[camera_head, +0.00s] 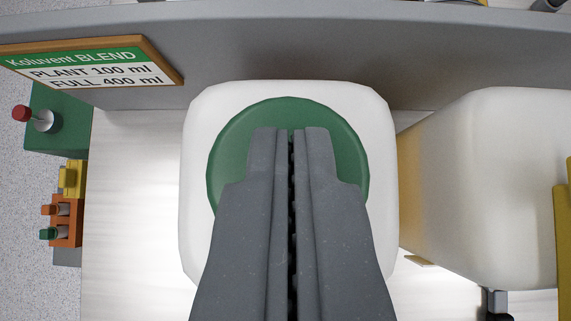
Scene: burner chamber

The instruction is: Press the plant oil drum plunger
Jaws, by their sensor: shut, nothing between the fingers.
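A white drum (206,118) with rounded corners stands in the middle of the view, seen from above. A round green top (345,135) sits on it, which looks like the plant oil drum's plunger. My gripper (291,132) is shut and empty, its fingers side by side over the green top. The fingers hide the middle and lower part of the green top. I cannot tell whether the fingertips touch it or hang above it.
A second white container (490,185) stands close on the right. A sign (92,66) reads "Koluvent BLEND, PLANT 100 ml, FULL 400 ml". A green box (55,122) with a red-tipped lever and orange and yellow parts (67,212) are at left. A grey wall (280,45) runs behind.

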